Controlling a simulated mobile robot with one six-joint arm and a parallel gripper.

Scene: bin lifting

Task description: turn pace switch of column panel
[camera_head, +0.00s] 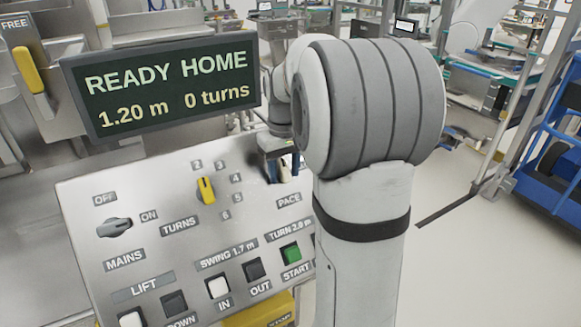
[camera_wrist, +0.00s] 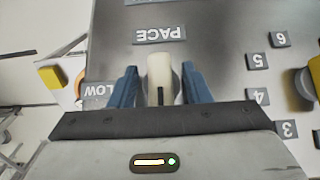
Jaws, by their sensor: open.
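The column panel (camera_head: 150,190) is a tilted grey metal board with switches and buttons. Its pace switch (camera_wrist: 159,75) has a cream handle with a dark mark, on a round grey base. In the wrist view the handle stands upright between the two blue fingers of my gripper (camera_wrist: 158,88), which is open with a small gap showing on each side. The PACE label (camera_wrist: 160,34) is just beyond it and a partly covered LOW label (camera_wrist: 98,89) is at its left. In the head view my gripper (camera_head: 283,168) mostly hides the switch.
A yellow turns knob (camera_head: 206,190) with numbers around it is left of the gripper. A grey mains switch (camera_head: 115,227) is further left, and push buttons including green START (camera_head: 291,252) are below. A display (camera_head: 165,85) reads READY HOME, 1.20 m, 0 turns.

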